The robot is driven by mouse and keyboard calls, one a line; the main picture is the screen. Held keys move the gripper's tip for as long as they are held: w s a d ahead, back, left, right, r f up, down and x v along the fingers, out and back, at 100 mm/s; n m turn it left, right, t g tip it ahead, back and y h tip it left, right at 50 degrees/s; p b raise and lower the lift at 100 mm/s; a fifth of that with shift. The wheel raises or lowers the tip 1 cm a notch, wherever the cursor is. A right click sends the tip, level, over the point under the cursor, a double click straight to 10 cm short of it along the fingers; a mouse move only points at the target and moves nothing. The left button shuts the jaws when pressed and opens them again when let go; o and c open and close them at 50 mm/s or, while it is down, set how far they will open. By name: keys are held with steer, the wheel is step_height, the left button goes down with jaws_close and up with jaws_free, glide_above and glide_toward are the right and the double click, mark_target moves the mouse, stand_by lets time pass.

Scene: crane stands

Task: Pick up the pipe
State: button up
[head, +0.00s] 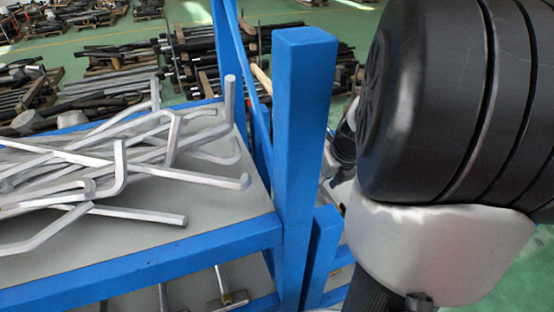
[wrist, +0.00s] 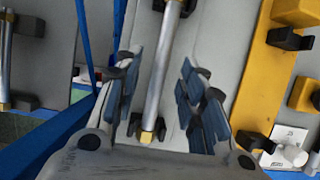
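A straight grey pipe (wrist: 162,66) with a brass-coloured end (wrist: 147,136) runs lengthwise through the middle of the wrist view, over a grey surface. Black supports sit at its near end and near the top of the picture. My gripper (wrist: 160,72) is open, with one dark padded finger on each side of the pipe. Gaps show between the pipe and both fingers; how high the fingers are above it is hard to tell. In the head view my gripper is hidden behind the blue post and my arm.
Bent grey bars (head: 140,160) lie heaped on the rack's upper shelf (head: 215,225). A yellow beam (wrist: 262,75) with black and yellow blocks runs right of the gripper. Another pipe (wrist: 5,60) lies at far left.

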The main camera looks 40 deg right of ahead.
steer(key=shift+b+x, duration=0.4)
steer(key=shift+x, duration=0.45)
steer(key=shift+r, duration=0.1)
steer(key=shift+c, duration=0.2)
jaws_close()
